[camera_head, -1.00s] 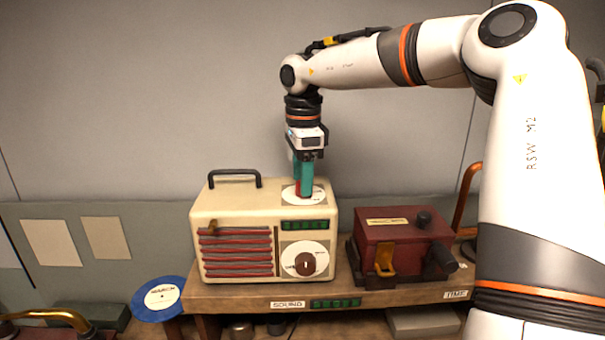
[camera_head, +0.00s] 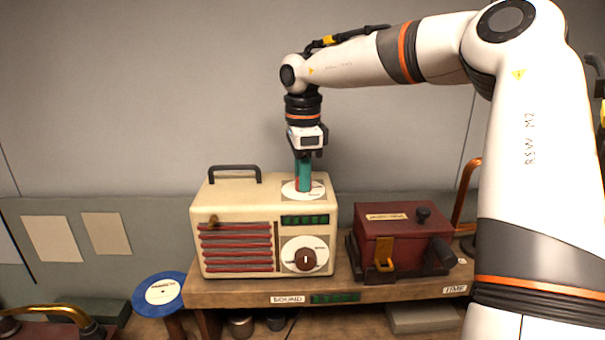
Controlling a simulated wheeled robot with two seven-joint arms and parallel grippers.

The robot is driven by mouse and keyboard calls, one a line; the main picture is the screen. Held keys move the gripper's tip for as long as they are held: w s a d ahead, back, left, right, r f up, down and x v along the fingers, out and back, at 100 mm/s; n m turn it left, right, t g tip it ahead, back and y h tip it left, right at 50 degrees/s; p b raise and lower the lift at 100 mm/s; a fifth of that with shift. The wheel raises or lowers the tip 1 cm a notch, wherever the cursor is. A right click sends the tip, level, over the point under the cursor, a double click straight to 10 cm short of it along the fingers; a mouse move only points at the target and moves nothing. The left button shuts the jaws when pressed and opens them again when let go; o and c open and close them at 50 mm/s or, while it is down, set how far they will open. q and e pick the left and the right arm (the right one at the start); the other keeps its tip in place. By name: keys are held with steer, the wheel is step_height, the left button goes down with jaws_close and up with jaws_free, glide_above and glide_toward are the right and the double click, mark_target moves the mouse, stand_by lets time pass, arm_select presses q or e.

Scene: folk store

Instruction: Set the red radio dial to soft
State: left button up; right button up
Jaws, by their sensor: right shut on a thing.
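The cream radio (camera_head: 237,208) stands on the wooden shelf, with a black carry handle (camera_head: 235,170) on top. A white round dial plate (camera_head: 316,192) lies on its top right. My right gripper (camera_head: 303,184) points straight down over this plate. Its teal fingers are shut on the red dial, which they almost wholly hide. The lettering on the plate is too small to read, so the setting cannot be told. A brown knob (camera_head: 306,260) sits on a white disc on the radio's front. My left gripper is not in view.
A dark red box (camera_head: 395,238) with a brass latch stands right of the radio on the wooden shelf (camera_head: 245,292). A blue disc (camera_head: 160,292) with a white label is at the lower left. My right arm fills the right side.

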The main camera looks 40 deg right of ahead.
steer(key=m+b, duration=0.1)
steer(key=m, duration=0.1)
steer(key=shift+m, duration=0.4)
steer(key=m, duration=0.3)
steer(key=shift+w+m+b, duration=0.1)
steer(key=shift+m+b, duration=0.2)
steer(key=shift+b, duration=0.1)
steer(key=m, duration=0.3)
steer(key=shift+d+r+m, duration=0.1)
steer(key=shift+m, duration=1.8)
steer(key=o, duration=1)
steer(key=shift+c, duration=0.2)
